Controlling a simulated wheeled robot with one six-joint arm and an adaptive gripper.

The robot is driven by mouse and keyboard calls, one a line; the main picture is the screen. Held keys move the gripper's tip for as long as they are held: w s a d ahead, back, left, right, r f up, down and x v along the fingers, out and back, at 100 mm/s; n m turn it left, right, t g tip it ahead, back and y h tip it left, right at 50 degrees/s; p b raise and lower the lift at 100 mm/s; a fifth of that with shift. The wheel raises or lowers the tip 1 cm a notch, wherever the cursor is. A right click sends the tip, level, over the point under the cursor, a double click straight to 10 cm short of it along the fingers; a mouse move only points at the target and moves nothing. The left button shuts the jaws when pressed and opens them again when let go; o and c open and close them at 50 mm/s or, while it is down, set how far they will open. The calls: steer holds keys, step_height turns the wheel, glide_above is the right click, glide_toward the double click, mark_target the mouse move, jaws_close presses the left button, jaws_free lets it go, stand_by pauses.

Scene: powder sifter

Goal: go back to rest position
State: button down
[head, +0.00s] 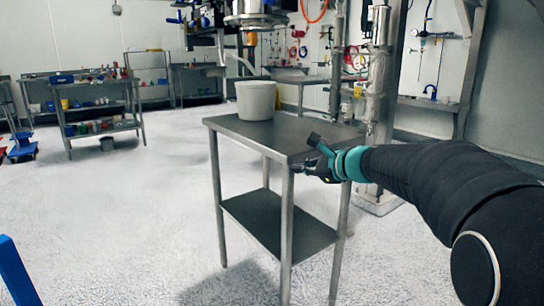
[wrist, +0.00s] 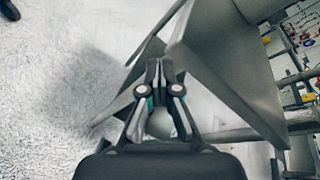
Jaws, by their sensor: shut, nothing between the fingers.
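My gripper (head: 313,168) is at the near right edge of the steel table (head: 290,137), at about the height of its top, in the head view. In the wrist view my gripper (wrist: 159,64) has its fingers together with nothing between them. The table's edge and legs (wrist: 226,72) show close beyond and to the right of the fingers. Whether the gripper touches the table, I cannot tell. A white bucket (head: 256,101) stands upright on the far part of the table, apart from my gripper.
The table has a lower shelf (head: 279,222). The sifter machine (head: 256,18) hangs above the bucket, with a steel column (head: 378,85) to the right. Shelves with coloured items (head: 98,105) stand at the back left. A blue post (head: 17,272) is at near left.

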steer(key=s+d+f+n+g+h, duration=0.1)
steer(key=s+f+n+g+h, duration=0.15)
steer(key=s+f+n, duration=0.5)
steer(key=s+d+f+n+g+h, duration=0.1)
steer(key=s+f+n+g+h, duration=0.2)
steer(key=s, duration=0.8)
steer(key=s+d+f+n+h, duration=0.2)
steer(key=s+d+n, duration=0.1)
steer(key=s, duration=0.6)
steer(key=s+d+f+n+h, duration=0.2)
steer(key=s+n, duration=0.4)
steer(key=s, duration=0.4)
steer(key=shift+d+f, duration=0.15)
steer(key=shift+d, duration=0.45)
steer(key=shift+t, duration=0.25)
